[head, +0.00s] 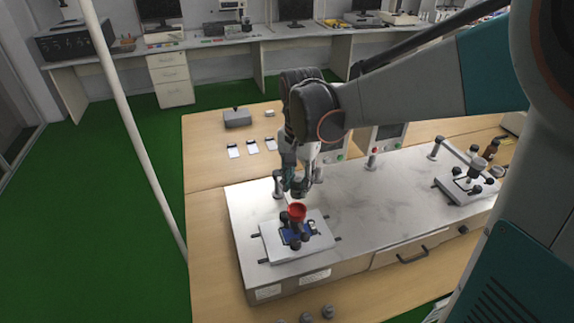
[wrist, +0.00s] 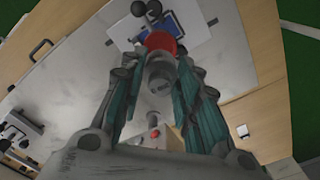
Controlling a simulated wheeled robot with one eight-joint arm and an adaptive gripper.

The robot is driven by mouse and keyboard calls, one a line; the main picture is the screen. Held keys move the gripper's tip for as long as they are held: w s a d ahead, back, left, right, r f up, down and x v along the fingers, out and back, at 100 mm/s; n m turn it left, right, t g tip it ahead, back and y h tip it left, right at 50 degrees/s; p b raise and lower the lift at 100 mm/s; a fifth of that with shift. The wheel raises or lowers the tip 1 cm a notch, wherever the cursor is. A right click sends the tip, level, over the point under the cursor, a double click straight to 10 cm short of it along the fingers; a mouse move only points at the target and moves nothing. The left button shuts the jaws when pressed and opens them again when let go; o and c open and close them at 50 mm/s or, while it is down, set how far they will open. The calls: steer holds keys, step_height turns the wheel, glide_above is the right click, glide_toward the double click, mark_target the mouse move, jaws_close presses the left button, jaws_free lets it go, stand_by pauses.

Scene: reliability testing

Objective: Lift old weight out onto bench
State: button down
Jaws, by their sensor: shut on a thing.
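My gripper (head: 297,188) hangs just above a red cup (head: 297,212) on the left fixture. In the wrist view my gripper (wrist: 162,66) is shut on a small grey cylindrical weight (wrist: 159,82), held upright between the fingers. The red cup (wrist: 160,42) shows just beyond the weight in that view; the weight appears clear of it, though the exact gap is hard to tell. In the head view the fingers mostly hide the weight. The wooden bench (head: 210,215) surrounds the metal test unit.
The left fixture's white plate (head: 277,245) has dark knobs around the cup. A similar fixture (head: 468,186) stands at the right. Several grey weights (head: 328,311) stand on the bench's front strip. White cards (head: 252,147) and a grey box (head: 237,118) lie behind. The bench's left side is clear.

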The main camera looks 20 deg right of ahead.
mark_target(298, 193)
steer(key=shift+f+b, duration=1.4)
steer(key=shift+f, duration=0.7)
